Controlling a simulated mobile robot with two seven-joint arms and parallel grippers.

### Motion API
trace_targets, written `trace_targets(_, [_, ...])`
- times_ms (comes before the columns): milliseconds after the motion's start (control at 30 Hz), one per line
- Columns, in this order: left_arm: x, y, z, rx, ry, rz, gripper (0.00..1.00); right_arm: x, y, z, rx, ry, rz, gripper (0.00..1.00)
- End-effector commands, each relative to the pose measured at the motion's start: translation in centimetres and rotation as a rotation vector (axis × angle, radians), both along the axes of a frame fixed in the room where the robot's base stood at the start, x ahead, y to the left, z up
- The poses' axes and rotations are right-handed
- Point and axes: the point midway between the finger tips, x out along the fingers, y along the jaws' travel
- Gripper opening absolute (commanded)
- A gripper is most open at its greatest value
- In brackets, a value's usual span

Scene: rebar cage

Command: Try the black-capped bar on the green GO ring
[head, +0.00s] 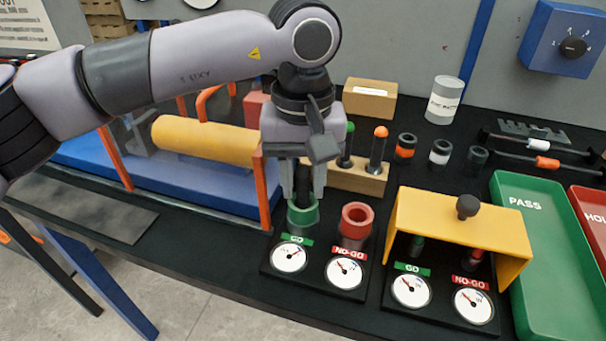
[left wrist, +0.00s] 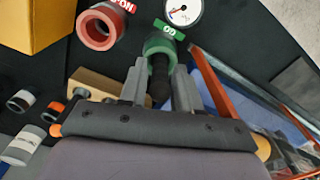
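My left gripper (head: 303,193) points straight down over the green GO ring (head: 303,218). Its two fingers are closed on either side of a dark bar, the black-capped bar (head: 303,176). In the left wrist view the bar (left wrist: 158,82) stands between the fingers, in line with the green ring (left wrist: 160,44). Its lower end meets the ring's opening; how deep it sits is hidden. The red NO-GO ring (head: 356,221) stands to the right of the green one and is empty. My right gripper is not in view.
A wooden block (head: 358,180) with green-capped and orange-capped bars stands behind the rings. A yellow cover (head: 460,230) stands over a second gauge pair at right. Green PASS tray (head: 545,265) and red tray (head: 590,215) lie further right. An orange post (head: 262,190) stands close left of the gripper.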

Motion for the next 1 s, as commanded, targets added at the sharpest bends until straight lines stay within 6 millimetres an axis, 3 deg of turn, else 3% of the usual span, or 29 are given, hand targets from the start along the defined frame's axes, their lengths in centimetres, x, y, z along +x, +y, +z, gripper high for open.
trace_targets(467, [0.0, 0.0, 0.0, 0.001, 0.0, 0.0, 0.51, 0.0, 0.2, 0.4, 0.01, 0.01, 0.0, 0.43])
trace_targets(533, [0.1, 0.0, 1.3, 0.0, -0.003, 0.001, 0.51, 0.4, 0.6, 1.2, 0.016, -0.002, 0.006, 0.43])
trace_targets(800, [0.0, 0.0, 5.9, -0.001, -0.003, 0.001, 0.51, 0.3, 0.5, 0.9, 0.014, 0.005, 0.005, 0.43])
trace_targets(1000, [0.0, 0.0, 7.2, -0.001, -0.001, 0.0, 0.51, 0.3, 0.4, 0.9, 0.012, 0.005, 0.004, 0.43])
